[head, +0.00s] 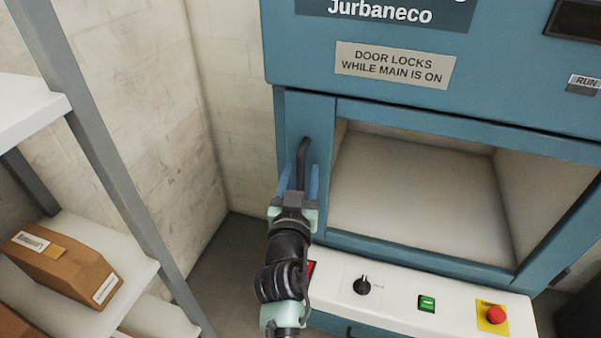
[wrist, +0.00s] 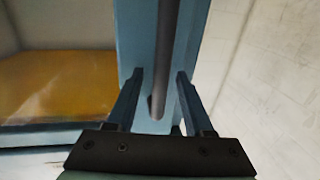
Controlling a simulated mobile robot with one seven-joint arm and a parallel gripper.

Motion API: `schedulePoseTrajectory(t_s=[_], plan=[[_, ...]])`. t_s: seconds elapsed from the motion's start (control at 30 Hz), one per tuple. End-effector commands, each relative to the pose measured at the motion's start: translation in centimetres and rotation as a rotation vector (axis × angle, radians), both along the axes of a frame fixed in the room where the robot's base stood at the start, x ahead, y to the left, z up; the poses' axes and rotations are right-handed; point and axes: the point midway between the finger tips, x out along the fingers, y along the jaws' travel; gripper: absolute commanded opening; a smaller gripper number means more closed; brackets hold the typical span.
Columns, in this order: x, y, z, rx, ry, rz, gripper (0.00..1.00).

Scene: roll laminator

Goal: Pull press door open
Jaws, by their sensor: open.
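The press door (head: 306,114) is a blue frame around a large clear window, and it looks shut in the blue machine. A dark vertical bar handle (head: 303,151) stands on the left side of the door. My gripper (head: 300,180) is at the lower part of the handle. In the wrist view the handle (wrist: 166,60) runs between the two open fingers of my gripper (wrist: 158,103), with a gap on either side. The lower end of the handle is partly hidden by my gripper in the head view.
A control panel (head: 390,292) below the door has a black knob (head: 362,286), a green switch (head: 427,303) and a red stop button (head: 495,314). A sign (head: 394,65) says the door locks while main is on. A shelf with boxes (head: 62,268) stands left.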

Motion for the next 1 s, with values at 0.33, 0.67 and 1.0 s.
schedulePoseTrajectory(t_s=[0.33,0.67,1.0], plan=[[0.20,-0.03,-0.01,0.000,0.000,0.000,0.47],[0.18,-0.02,-0.01,0.000,0.000,0.000,0.00],[0.17,-0.02,-0.01,0.000,0.000,0.000,0.00]])
